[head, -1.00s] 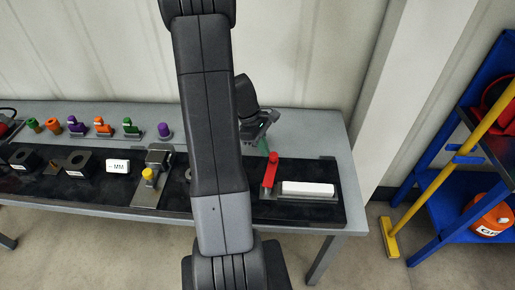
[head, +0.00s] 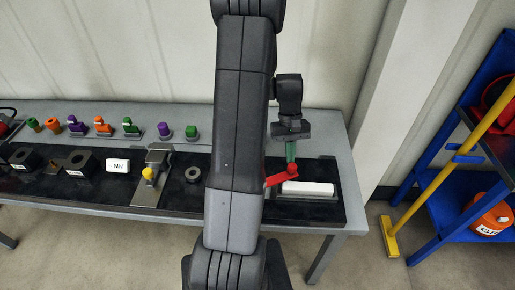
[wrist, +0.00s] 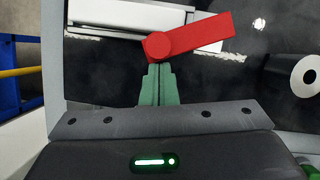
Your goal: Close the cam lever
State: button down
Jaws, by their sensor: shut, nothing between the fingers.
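The red cam lever (head: 281,177) lies at a slant on the dark plate at the right end of the bench, beside a white block (head: 308,188). Its round end is at the upper right and its bar runs to the lower left. In the wrist view the lever (wrist: 200,36) shows its round end just beyond my fingertips. My gripper (head: 291,158) points down at that round end. Its green fingers (wrist: 158,72) are together with nothing between them. They look against or very close to the round end; I cannot tell if they touch. My arm hides part of the bench left of the lever.
A clamp with a yellow knob (head: 148,174), a dark ring (head: 193,175) and a white MM box (head: 117,166) stand left of my arm. Small coloured parts line the back. A blue rack (head: 437,187) and a yellow pole stand right of the bench.

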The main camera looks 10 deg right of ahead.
aim_at(297, 173)
jog(key=s+m, duration=0.1)
jog(key=s+d+m+y, duration=0.1)
jog(key=shift+m, duration=0.3)
jog(key=shift+s+d+m+t+y, duration=0.15)
jog(key=shift+s+m+t+y, duration=0.25)
jog(key=shift+s+m, duration=0.8)
jog(key=shift+w, duration=0.25)
